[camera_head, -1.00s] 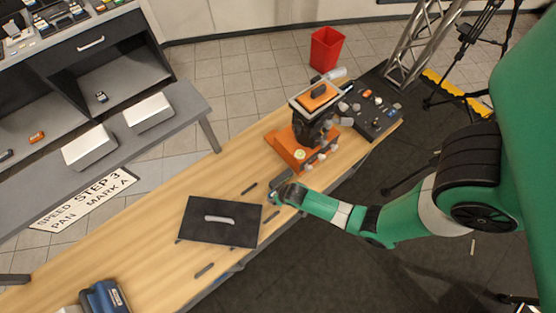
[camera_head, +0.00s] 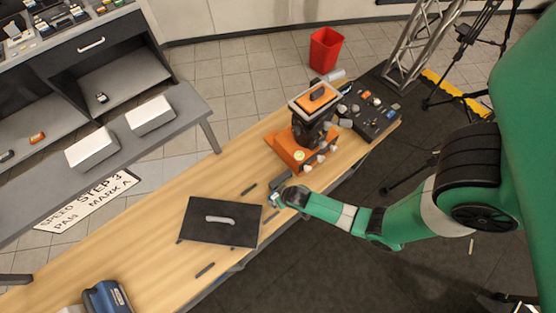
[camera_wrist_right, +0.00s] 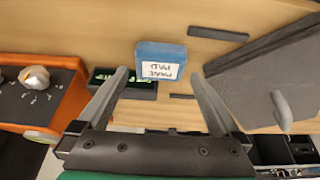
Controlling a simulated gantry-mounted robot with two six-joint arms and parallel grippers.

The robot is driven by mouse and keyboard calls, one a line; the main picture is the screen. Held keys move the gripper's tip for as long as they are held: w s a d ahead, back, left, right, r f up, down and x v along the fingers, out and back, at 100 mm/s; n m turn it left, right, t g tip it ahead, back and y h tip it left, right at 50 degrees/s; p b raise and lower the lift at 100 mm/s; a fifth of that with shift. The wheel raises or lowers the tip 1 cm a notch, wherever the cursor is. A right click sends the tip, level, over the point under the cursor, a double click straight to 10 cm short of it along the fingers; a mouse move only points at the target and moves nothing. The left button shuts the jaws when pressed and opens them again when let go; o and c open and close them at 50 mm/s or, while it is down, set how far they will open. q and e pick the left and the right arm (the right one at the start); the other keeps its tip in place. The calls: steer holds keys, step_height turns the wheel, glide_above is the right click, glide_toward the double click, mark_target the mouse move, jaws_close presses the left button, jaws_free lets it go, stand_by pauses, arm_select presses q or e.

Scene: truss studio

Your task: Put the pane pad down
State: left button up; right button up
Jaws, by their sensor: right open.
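The pane pad is a small blue block (camera_wrist_right: 161,54) with a white label, seen in the right wrist view at the wooden bench top, just beyond my fingertips. My right gripper (camera_wrist_right: 160,76) is open, with one finger on each side of the pad's line and a gap to it. In the head view my right gripper (camera_head: 283,197) is low at the bench's front edge, and the pad is too small there to make out well. A dark block with green lettering (camera_wrist_right: 108,75) lies beside the pad. My left gripper is not in view.
A dark plate with a grey handle (camera_head: 198,228) lies left of my right gripper. An orange machine (camera_head: 284,149) stands behind it, with a dark control box (camera_head: 375,120) beyond. Several dark strips lie on the bench. A blue device (camera_head: 105,298) is at bottom left.

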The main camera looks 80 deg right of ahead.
steer(key=p+v, duration=0.6)
steer(key=v, duration=0.2)
steer(key=shift+r+p, duration=0.35)
steer(key=shift+s+a, duration=0.1)
